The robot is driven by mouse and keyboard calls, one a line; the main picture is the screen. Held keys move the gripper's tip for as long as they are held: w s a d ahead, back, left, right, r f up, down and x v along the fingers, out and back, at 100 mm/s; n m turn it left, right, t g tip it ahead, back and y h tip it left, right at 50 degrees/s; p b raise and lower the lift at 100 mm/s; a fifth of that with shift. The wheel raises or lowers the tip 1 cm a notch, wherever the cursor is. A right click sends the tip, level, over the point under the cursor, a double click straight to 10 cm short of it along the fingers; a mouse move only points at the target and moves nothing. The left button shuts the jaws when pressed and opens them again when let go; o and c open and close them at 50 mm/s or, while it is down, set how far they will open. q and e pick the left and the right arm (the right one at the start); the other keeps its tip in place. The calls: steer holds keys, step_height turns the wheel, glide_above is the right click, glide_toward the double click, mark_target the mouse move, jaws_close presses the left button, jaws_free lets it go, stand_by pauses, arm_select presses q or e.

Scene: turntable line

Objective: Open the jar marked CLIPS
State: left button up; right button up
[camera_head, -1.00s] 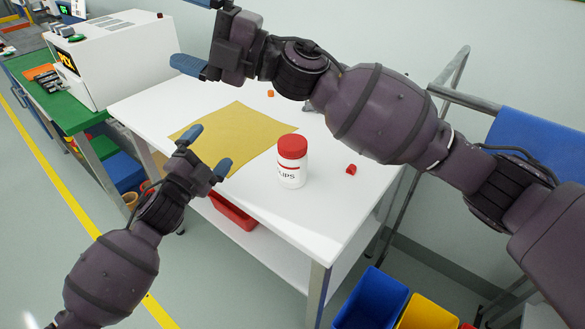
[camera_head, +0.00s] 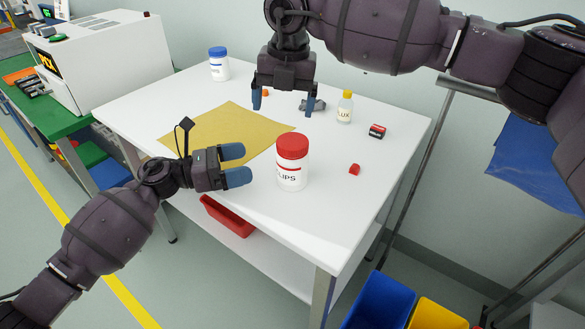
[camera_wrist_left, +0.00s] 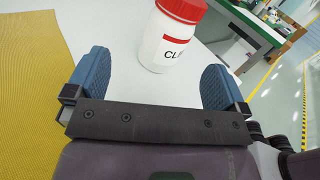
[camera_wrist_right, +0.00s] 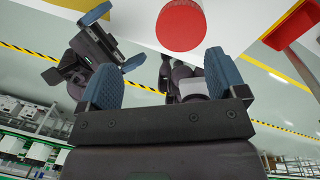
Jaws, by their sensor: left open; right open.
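The jar marked CLIPS (camera_head: 291,170) is white with a red lid (camera_head: 292,147) and stands upright and closed on the white table. My left gripper (camera_head: 240,164) is open just left of the jar and points toward it. The left wrist view shows the jar (camera_wrist_left: 166,45) beyond and between the open fingers, untouched. My right gripper (camera_head: 282,103) is open, pointing down above the table behind the jar. In the right wrist view the red lid (camera_wrist_right: 181,25) lies ahead of the open fingers, apart from them. Both grippers are empty.
A yellow mat (camera_head: 215,128) lies left of the jar. A blue-lidded jar (camera_head: 219,66), a yellow-capped bottle (camera_head: 345,107), a small red and black box (camera_head: 377,131) and a red piece (camera_head: 354,169) stand or lie on the table (camera_head: 330,210). The table's front edge is near the jar.

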mark_target(289, 160)
arm_select(q)
steer(key=shift+s+d+f+m+g, duration=0.1)
steer(key=shift+s+m+g, duration=0.35)
steer(key=shift+m, duration=0.45)
arm_select(e)
steer(key=shift+s+d+m+h, duration=0.1)
steer(key=shift+d+m+h, duration=0.3)
steer(key=shift+d, duration=0.25)
arm_select(q)
steer(key=shift+s+m, duration=0.15)
steer(key=shift+m, duration=0.15)
arm_select(e)
steer(key=shift+s+d+m, duration=0.15)
steer(key=shift+d+m, duration=0.1)
steer(key=shift+m, duration=0.05)
arm_select(q)
steer(key=shift+d, duration=0.15)
steer(key=x, duration=1)
steer(key=shift+d, duration=0.35)
steer(key=shift+c, duration=0.2)
steer(key=c, duration=1.7)
arm_select(e)
steer(key=shift+a, duration=0.15)
arm_select(q)
steer(key=shift+c, duration=0.2)
arm_select(e)
steer(key=shift+f, duration=0.1)
steer(key=shift+f, duration=3.95)
